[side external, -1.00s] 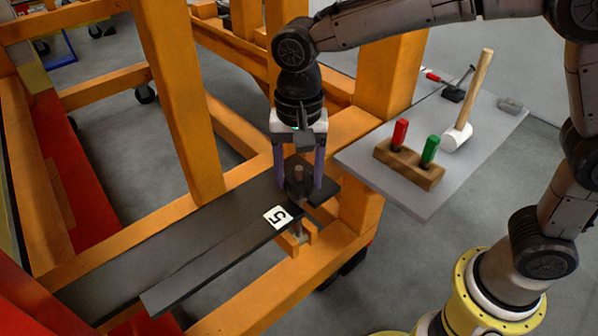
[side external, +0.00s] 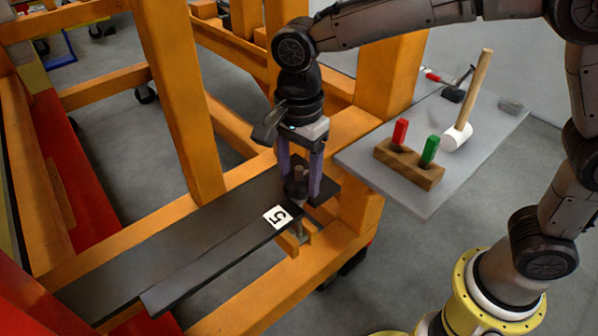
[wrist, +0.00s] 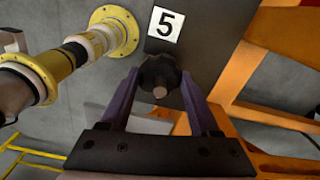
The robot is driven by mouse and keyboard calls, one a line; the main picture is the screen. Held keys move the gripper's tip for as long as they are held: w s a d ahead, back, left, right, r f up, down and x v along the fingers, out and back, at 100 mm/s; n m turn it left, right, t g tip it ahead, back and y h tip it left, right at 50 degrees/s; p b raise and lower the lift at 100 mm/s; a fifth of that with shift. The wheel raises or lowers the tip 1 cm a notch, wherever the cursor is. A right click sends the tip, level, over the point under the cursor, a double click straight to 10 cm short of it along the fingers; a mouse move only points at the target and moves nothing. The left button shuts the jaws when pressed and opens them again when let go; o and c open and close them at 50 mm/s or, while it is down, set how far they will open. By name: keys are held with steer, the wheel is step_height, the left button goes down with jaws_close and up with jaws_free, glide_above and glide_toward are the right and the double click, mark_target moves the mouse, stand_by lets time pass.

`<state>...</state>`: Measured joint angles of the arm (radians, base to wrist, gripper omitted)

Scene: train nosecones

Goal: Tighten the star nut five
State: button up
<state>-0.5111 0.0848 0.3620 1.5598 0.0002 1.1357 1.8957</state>
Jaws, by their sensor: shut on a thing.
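The star nut five (side external: 297,191) is a dark nut on a threaded stud with a brownish tip. It sits at the end of a dark flat bar, beside a white label marked 5 (side external: 278,217). My gripper (side external: 302,190) points down over it, with its two purple fingers on either side of the nut and shut on it. In the wrist view the nut (wrist: 158,75) lies between the fingertips, just below the label 5 (wrist: 165,24). The nut's underside is hidden.
The dark bar (side external: 215,258) rests on an orange frame (side external: 180,90). A grey table (side external: 420,205) to the right bears a wooden block (side external: 408,165) with red and green handled tools, a white-headed mallet (side external: 458,136) and a hammer (side external: 453,94). An orange post stands close behind my gripper.

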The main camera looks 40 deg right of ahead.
steer(key=shift+r, duration=0.1)
stand_by(0.3)
steer(key=o, duration=1.4)
step_height(320, 180, up, 14)
steer(key=shift+f, duration=0.15)
steer(key=shift+d, duration=0.1)
